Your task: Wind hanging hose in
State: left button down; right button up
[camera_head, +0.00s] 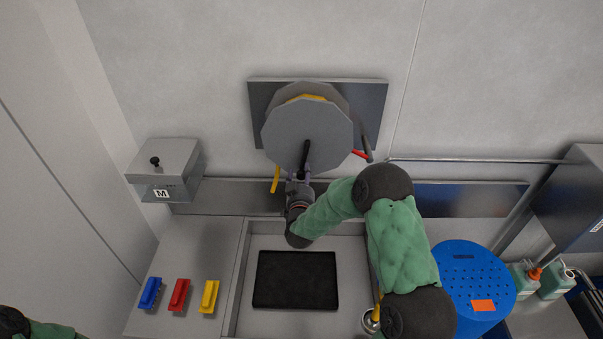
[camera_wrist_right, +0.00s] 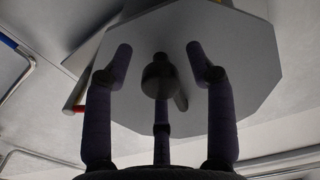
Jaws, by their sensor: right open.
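The hose reel (camera_head: 285,132) is mounted on a dark wall plate, with a grey many-sided disc facing me. A bit of yellow shows at its top edge, and a short yellow hose end (camera_head: 276,179) hangs below its left side. A dark crank handle (camera_head: 305,152) stands out from the disc; its round knob (camera_wrist_right: 158,76) shows in the right wrist view. My right gripper (camera_head: 299,178) is just below the disc. In the wrist view its open fingers (camera_wrist_right: 159,50) stand on either side of the knob, with gaps. My left gripper is out of view.
A sink (camera_head: 240,290) with a black mat (camera_head: 296,280) lies below. Blue, red and yellow brushes (camera_head: 179,295) lie to its left. A grey box (camera_head: 165,165) marked M is on the wall. A blue perforated round lid (camera_head: 470,265) is at right. A red-tipped lever (camera_head: 360,154) is beside the reel.

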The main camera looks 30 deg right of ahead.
jog(key=shift+w+d, duration=0.15)
jog(key=shift+w, duration=0.1)
grip_shut()
